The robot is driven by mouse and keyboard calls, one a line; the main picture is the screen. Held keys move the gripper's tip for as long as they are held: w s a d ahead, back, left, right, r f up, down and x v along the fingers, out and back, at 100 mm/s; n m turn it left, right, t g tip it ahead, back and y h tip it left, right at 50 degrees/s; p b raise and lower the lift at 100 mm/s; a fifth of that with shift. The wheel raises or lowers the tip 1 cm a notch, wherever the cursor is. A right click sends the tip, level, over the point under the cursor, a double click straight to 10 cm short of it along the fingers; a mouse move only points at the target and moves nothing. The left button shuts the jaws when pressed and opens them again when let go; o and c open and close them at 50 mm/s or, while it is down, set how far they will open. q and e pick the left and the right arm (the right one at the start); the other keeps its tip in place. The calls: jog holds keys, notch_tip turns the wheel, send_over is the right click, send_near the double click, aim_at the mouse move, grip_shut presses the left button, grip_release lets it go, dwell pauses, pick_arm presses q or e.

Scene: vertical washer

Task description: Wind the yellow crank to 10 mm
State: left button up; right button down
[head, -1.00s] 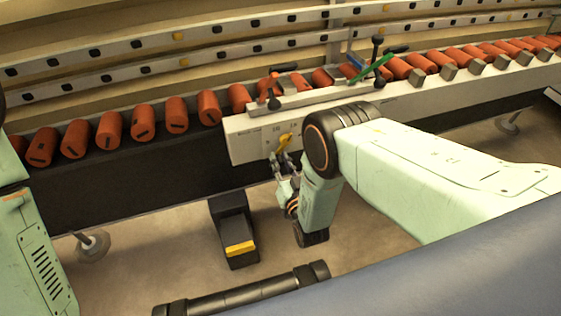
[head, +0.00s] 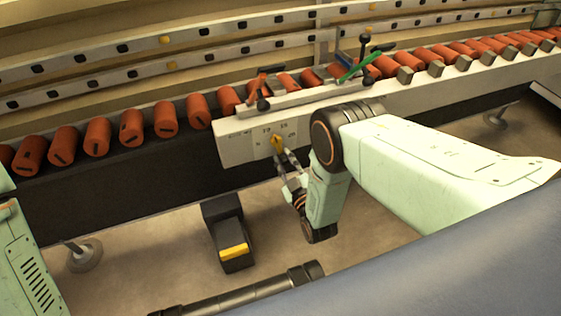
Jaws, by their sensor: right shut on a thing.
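The yellow crank (head: 276,140) is on the front of the pale control panel (head: 236,146), with small marks around it that are too small to read surely. My right gripper (head: 283,157) reaches up to it from below and is shut on the crank. The gripper's fingers partly cover the crank's lower end. My left gripper is out of view; only part of my left side shows at the left edge.
A row of orange rollers (head: 165,119) runs along the machine. A green lever (head: 359,67) and black-knobbed clamps stand above the panel. A black pedal with a yellow tread (head: 233,251) is on the floor below. Open floor lies around the pedal.

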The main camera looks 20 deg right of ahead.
jog(key=shift+d+r+n, duration=0.1)
jog(key=shift+d+n, duration=0.25)
jog(key=shift+n, duration=0.4)
jog(key=shift+d+r+n, duration=0.1)
jog(key=shift+d+n, duration=0.2)
jog(key=shift+n, duration=0.45)
jog(key=c, duration=1.1)
grip_release()
jog(key=shift+c, duration=0.2)
jog(key=shift+s, duration=0.1)
jog(key=s, duration=1.2)
jog(key=shift+d, duration=0.25)
jog(key=shift+w, duration=0.1)
